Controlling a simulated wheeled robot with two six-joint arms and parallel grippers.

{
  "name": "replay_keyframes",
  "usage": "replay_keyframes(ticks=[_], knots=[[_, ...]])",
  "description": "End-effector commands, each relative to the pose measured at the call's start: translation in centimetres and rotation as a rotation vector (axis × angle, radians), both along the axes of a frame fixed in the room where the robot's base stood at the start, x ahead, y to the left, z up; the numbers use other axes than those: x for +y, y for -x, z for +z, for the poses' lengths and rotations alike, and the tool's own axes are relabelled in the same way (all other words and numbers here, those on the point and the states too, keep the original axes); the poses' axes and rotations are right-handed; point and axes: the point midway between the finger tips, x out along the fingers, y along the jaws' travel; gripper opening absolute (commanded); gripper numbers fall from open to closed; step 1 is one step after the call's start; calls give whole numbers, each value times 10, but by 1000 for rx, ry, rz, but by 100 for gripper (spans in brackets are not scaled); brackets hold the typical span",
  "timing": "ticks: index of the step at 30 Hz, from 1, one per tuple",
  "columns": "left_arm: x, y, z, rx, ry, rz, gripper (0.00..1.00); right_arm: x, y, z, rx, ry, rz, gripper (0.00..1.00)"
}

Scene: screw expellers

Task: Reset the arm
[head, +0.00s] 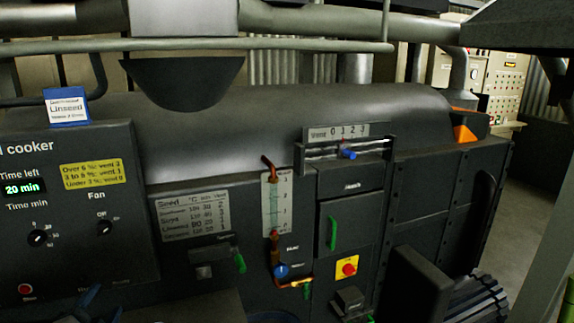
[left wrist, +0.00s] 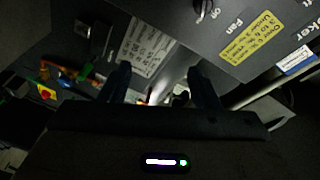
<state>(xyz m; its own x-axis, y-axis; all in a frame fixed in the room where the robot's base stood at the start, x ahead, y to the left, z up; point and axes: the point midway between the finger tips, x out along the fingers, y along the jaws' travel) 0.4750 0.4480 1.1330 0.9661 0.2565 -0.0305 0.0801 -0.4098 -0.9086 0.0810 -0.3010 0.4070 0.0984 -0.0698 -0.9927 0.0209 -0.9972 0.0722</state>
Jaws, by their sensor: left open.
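My left gripper (head: 90,303) shows only in part at the bottom left edge of the head view, low in front of the cooker panel (head: 75,225). In the left wrist view its two dark fingers (left wrist: 160,84) stand apart with nothing between them. The panel, its yellow label (left wrist: 249,38) and the seed table plate (left wrist: 150,48) lie beyond the fingers. My right gripper is in neither view.
A vent slider with a blue knob (head: 348,153), a sight glass (head: 276,205), a green door handle (head: 333,233) and a red stop button (head: 348,269) sit on the machine front. A finned motor (head: 475,300) juts out at the lower right. Open floor (head: 518,215) lies at the right.

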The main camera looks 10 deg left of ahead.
Motion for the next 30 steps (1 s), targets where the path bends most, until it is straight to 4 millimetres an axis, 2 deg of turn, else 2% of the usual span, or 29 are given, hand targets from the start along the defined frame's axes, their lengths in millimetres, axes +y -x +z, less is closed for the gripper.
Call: replay_keyframes(ticks=[4, 8, 14, 17, 21, 24, 30], knots=[[5, 14, -23, 46, 78, 80, 56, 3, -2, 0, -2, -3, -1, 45], [7, 31, -50, 107, 163, 165, 56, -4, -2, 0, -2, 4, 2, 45], [-6, 76, -115, 281, 366, 339, 56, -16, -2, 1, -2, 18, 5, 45], [-24, 103, -148, 393, 477, 414, 56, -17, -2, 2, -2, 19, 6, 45], [-60, 138, -187, 559, 632, 484, 56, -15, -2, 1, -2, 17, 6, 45], [-87, 158, -205, 661, 725, 506, 56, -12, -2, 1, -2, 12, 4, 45], [-135, 186, -225, 818, 863, 514, 56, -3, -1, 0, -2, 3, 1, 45]])
